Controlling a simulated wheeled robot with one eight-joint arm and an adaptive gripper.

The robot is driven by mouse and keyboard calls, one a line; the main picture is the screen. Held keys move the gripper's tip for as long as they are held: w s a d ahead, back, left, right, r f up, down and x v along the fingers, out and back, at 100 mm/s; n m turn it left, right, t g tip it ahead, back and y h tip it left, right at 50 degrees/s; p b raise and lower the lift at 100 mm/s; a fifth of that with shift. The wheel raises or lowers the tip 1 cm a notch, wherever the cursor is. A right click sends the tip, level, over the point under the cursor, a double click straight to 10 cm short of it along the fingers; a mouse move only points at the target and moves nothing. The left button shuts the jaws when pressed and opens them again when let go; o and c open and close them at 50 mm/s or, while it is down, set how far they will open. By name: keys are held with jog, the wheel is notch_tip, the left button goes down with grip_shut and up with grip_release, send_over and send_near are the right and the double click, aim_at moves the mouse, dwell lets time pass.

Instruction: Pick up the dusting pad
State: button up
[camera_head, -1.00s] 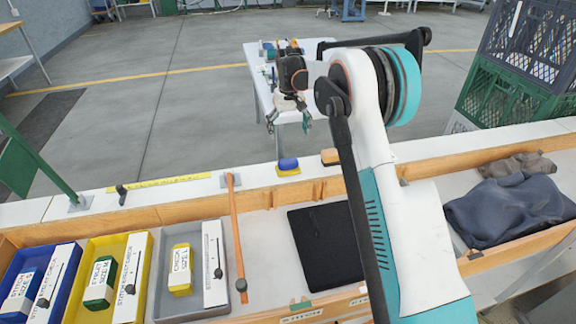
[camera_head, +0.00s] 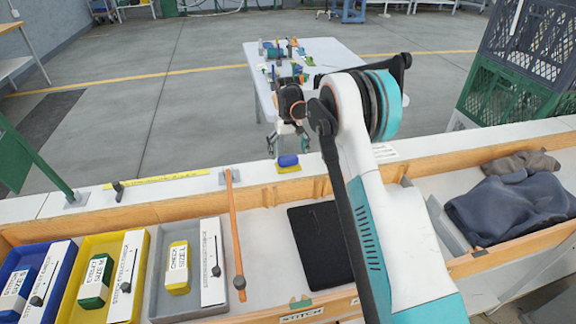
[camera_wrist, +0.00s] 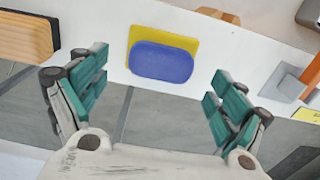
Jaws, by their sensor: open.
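The likely dusting pad is a blue rounded pad (camera_head: 288,161) on a yellow base, lying on the white ledge beyond the wooden-edged trough. In the wrist view the blue pad (camera_wrist: 162,62) is at upper middle, fully visible. My gripper (camera_head: 288,142) is open and empty, with teal fingers. In the head view it appears just above the pad in the picture, apart from it. In the wrist view my gripper (camera_wrist: 158,92) has a finger on either side below the pad, with the pad beyond the gap between them. No contact shows.
A wooden block with a dark edge (camera_wrist: 25,38) lies beside the pad. An orange-brown stick (camera_head: 235,230) leans across the trough's edge. A yellow ruler strip (camera_head: 155,180) lies on the ledge. Trays, a black mat (camera_head: 318,245) and a grey cloth (camera_head: 512,207) are nearer me.

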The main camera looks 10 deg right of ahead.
aim_at(288, 156)
notch_tip(288, 156, down, 4)
jog(key=shift+w+r+b, duration=0.1)
jog(key=shift+r+b, duration=0.15)
jog(key=shift+b, duration=0.25)
jog(key=c, duration=1.2)
jog(key=shift+r, duration=0.15)
notch_tip(288, 156, up, 20)
jog(key=p, duration=0.5)
jog(key=shift+o, duration=0.8)
